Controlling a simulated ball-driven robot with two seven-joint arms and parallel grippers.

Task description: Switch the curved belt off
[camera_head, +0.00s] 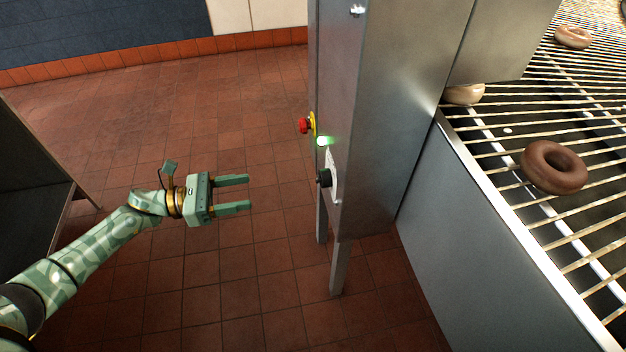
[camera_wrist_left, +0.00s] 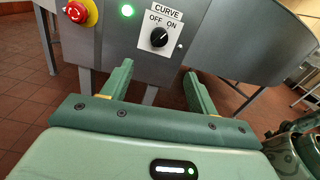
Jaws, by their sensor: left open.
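The black rotary knob (camera_wrist_left: 159,37) sits on a white plate (camera_wrist_left: 147,23) marked CURVE, OFF and ON, on a grey metal cabinet. Its pale mark appears to point up and right, toward ON. The knob shows edge-on in the head view (camera_head: 324,178). A green lamp (camera_wrist_left: 127,11) glows beside the plate; it also shows in the head view (camera_head: 324,141). My left gripper (camera_head: 249,193) is open and empty, left of the knob and apart from it, its fingers toward the cabinet. In the wrist view the knob appears between and beyond the fingers. My right gripper is not in view.
A red emergency button (camera_head: 304,126) on a yellow base is close to the lamp. The cabinet (camera_head: 375,120) stands on legs. At the right, a wire conveyor (camera_head: 500,160) carries ring doughnuts (camera_head: 553,167). A dark unit (camera_head: 30,170) stands at the left. Tiled floor between is clear.

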